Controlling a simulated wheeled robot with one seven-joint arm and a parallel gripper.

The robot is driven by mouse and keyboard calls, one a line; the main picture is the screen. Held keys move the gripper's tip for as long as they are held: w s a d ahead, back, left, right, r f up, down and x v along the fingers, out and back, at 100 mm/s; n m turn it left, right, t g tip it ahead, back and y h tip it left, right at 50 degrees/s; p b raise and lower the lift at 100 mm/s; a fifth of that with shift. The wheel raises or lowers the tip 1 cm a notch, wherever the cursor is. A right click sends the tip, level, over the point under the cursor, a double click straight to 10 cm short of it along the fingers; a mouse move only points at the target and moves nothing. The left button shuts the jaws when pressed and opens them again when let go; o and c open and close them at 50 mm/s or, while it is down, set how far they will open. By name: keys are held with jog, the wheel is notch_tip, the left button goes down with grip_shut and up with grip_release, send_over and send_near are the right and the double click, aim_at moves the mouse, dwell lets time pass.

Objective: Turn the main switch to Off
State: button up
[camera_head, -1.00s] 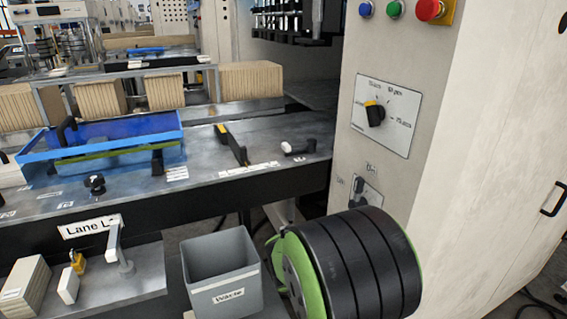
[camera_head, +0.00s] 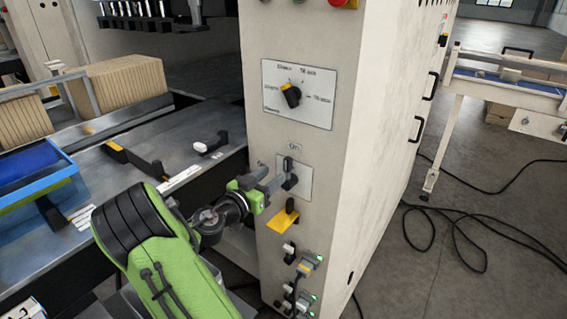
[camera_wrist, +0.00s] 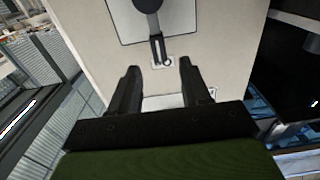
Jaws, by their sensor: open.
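The main switch (camera_head: 288,172) is a dark lever on a light plate on the cream cabinet's front. Its lever stands upright, pointing to the "On" label above it. My gripper (camera_head: 272,182) is at the switch plate, reaching in from the left, and partly hides the plate. In the wrist view the switch's round hub and lever (camera_wrist: 154,28) show at the top, with the lever tip pointing down. My open gripper (camera_wrist: 159,68) has a finger on each side, just short of the lever tip. No contact is clear.
A selector dial (camera_head: 291,95) sits on a plate above. A yellow bracket with a dark handle (camera_head: 283,222) juts out just below the switch. Cable connectors (camera_head: 302,268) are lower down. A metal worktable (camera_head: 130,185) stands left; cables lie on the floor at right.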

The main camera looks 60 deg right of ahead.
aim_at(286, 165)
jog(key=d, duration=0.2)
jog(key=s+d, duration=0.1)
jog(key=d, duration=0.2)
jog(key=d+p, duration=0.1)
jog(key=d, duration=0.1)
jog(key=shift+s+d, duration=0.15)
jog(key=shift+d, duration=0.2)
grip_shut()
